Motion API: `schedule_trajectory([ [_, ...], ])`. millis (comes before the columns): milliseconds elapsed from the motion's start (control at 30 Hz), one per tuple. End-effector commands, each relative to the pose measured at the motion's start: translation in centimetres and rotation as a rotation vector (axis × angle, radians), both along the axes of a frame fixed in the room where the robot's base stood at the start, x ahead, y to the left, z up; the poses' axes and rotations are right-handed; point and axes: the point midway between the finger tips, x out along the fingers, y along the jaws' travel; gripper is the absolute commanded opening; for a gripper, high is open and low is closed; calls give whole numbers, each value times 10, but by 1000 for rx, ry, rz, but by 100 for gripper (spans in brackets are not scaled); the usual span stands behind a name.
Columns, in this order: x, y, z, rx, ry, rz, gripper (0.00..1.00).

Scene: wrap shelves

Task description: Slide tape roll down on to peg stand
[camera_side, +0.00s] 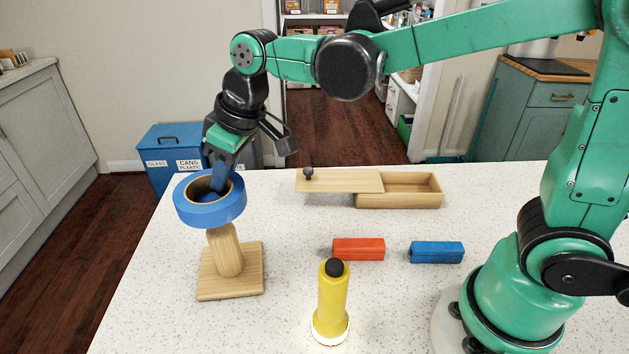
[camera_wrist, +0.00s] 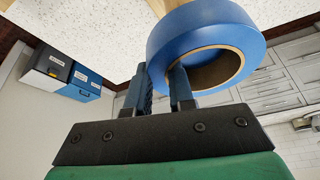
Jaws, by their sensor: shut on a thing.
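The blue tape roll (camera_side: 211,212) is held over the wooden peg stand, a square base (camera_side: 240,285) with a thick round peg (camera_side: 224,252). The roll is slightly tilted and its lower edge is at the peg's top; I cannot tell whether the peg tip is inside the hole. My gripper (camera_side: 214,186) is shut on the roll's wall, with one finger inside the hole.
A yellow flashlight (camera_side: 332,303) stands upright at the front of the white table. A red block (camera_side: 358,249) and a blue block (camera_side: 436,252) lie to the right. A wooden box (camera_side: 412,199) with a sliding lid (camera_side: 342,181) is behind them. The table's left edge is close to the stand.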

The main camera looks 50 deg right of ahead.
Motion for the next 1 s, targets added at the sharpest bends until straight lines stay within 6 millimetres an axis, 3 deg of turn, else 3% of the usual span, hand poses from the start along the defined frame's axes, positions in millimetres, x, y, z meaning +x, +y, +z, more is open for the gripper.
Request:
schedule_trajectory([
  [333,0,0,-26,0,0,0,0],
  [1000,0,0,-28,0,0,0,0],
])
